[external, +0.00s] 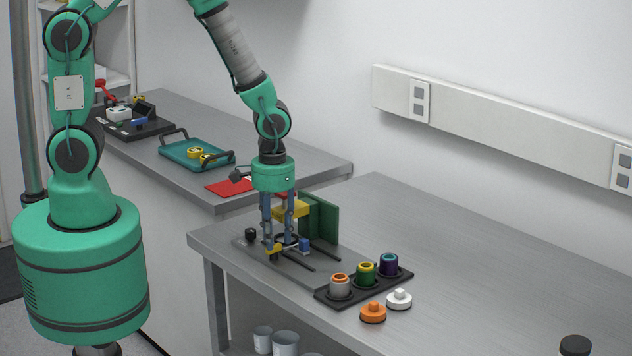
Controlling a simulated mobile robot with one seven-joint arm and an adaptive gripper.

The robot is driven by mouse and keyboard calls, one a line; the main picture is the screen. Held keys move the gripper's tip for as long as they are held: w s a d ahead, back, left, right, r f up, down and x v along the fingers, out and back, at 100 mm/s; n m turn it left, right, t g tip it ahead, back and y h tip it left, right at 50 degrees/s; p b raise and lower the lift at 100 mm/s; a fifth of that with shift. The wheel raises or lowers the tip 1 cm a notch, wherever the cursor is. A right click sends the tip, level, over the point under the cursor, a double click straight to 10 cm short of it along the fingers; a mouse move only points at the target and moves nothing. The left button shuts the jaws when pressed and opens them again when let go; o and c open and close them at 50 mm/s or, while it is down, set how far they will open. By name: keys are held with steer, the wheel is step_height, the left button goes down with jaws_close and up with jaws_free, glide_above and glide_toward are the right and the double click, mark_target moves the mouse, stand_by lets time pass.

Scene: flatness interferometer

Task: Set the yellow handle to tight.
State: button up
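My gripper (279,248) points straight down over the grey fixture plate (317,267) on the near bench. Its two fingers are apart, and I see nothing clearly held between them. A small yellow piece (272,249), which may be the yellow handle, shows low down at the left fingertip. I cannot tell whether the finger touches it. A larger yellow block (295,211) shows behind the fingers, partly hidden by them. A small blue block (305,244) is just right of the fingertips. The handle's setting and any markings are too small to read.
A green upright plate (322,220) stands close behind my gripper. A black knob (250,235) is to its left. A dark rack (402,277) with several coloured cylinders, plus orange (373,311) and white (399,299) knobbed pieces, lies to the right. The bench's right part is mostly clear.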

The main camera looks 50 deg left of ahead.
mark_target(275, 245)
step_height(275, 245, up, 10)
stand_by(0.5)
stand_by(0.5)
steer(key=w+a+r+t+b, duration=0.1)
steer(key=a+r+b, duration=0.1)
steer(key=a+r, duration=0.6)
steer(key=s+a+r+t+b, duration=0.2)
steer(key=s+a+r, duration=0.3)
steer(key=a+r, duration=0.2)
steer(key=s+a+r+t+b, duration=0.2)
steer(key=s+a+r, duration=0.4)
steer(key=a, duration=0.3)
steer(key=shift+a+r+t+b, duration=0.25)
steer(key=shift+r+t+b, duration=0.1)
steer(key=shift+r, duration=0.2)
steer(key=shift+o, duration=0.3)
steer(key=shift+w, duration=0.1)
